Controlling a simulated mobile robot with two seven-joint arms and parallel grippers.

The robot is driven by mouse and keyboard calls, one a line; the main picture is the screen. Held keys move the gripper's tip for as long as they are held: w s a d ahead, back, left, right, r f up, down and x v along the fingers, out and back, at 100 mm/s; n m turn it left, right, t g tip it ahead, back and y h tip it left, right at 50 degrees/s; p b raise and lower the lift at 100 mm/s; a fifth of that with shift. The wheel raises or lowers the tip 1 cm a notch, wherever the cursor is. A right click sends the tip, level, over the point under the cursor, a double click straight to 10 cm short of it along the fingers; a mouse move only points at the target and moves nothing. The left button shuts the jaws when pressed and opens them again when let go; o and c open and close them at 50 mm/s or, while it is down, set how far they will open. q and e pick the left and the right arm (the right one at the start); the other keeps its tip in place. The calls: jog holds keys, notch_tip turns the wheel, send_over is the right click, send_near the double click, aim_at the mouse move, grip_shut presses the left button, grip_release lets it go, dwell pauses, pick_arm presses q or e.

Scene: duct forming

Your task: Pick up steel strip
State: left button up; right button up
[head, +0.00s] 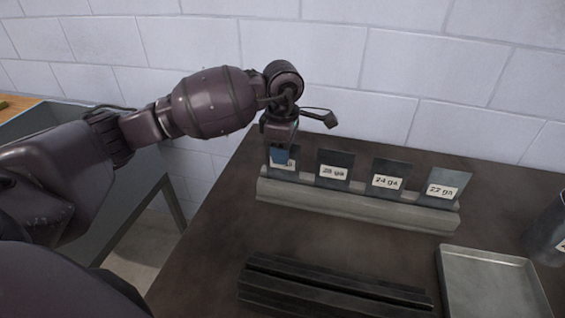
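Several dark steel strips with white gauge labels stand upright in a grey slotted rack (350,209) on the dark table. The leftmost strip (275,172) is partly hidden behind my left gripper. Beside it stand a second labelled strip (334,184), the 24 ga strip (387,192) and the 22 ga strip (440,200). My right gripper is out of view.
A black ridged metal piece (330,290) lies at the front of the table (225,225). A grey shallow tray (492,250) is at right, with a dark container (548,235) at the right edge. A block wall stands close behind. A grey bench (150,180) is at left.

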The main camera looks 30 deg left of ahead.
pick_arm(q)
jog(key=shift+f, duration=0.25)
jog(key=shift+c, duration=0.5)
grip_shut()
